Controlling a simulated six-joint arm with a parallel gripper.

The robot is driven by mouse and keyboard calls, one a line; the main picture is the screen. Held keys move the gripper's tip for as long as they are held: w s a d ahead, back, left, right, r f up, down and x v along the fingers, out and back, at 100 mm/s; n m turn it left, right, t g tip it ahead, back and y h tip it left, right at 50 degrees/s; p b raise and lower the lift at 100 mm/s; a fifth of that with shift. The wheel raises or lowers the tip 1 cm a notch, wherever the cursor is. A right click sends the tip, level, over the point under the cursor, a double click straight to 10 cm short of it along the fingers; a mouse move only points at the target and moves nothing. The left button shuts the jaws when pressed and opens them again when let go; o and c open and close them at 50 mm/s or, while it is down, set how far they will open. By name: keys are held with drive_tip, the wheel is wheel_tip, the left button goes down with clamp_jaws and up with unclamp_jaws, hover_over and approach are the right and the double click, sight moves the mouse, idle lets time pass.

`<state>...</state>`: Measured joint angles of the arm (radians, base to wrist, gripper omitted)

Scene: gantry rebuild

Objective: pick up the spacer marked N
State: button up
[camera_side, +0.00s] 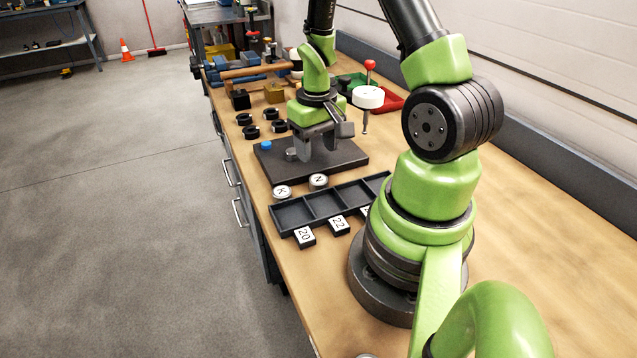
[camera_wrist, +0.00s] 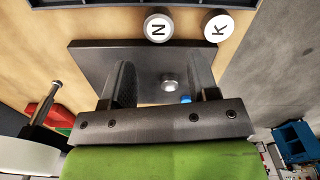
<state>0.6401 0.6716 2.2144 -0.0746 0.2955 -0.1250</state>
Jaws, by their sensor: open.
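The spacer marked N (camera_side: 318,181) is a short round piece with a white top, standing on the bench between the dark plate and the black divided tray. It also shows in the wrist view (camera_wrist: 158,27), beyond my fingertips. The spacer marked K (camera_side: 283,192) stands beside it, on the left in the side view and on the right in the wrist view (camera_wrist: 218,27). My gripper (camera_side: 317,147) is open over the dark plate (camera_side: 345,161), apart from both spacers. A small metal cylinder on the plate (camera_wrist: 169,82) shows between my fingers in the wrist view.
The black divided tray (camera_side: 291,215) has number tags 20 (camera_side: 304,236) and 22 (camera_side: 339,225) along its front. A blue cap (camera_side: 266,145) sits on the plate. Several black rings (camera_side: 250,132) and a white round piece with a red knob (camera_side: 368,97) stand behind.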

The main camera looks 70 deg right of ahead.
sight(318, 179)
drive_tip(key=shift+s+f, duration=0.15)
drive_tip(key=shift+f, duration=3.75)
drive_tip(key=c, duration=0.7)
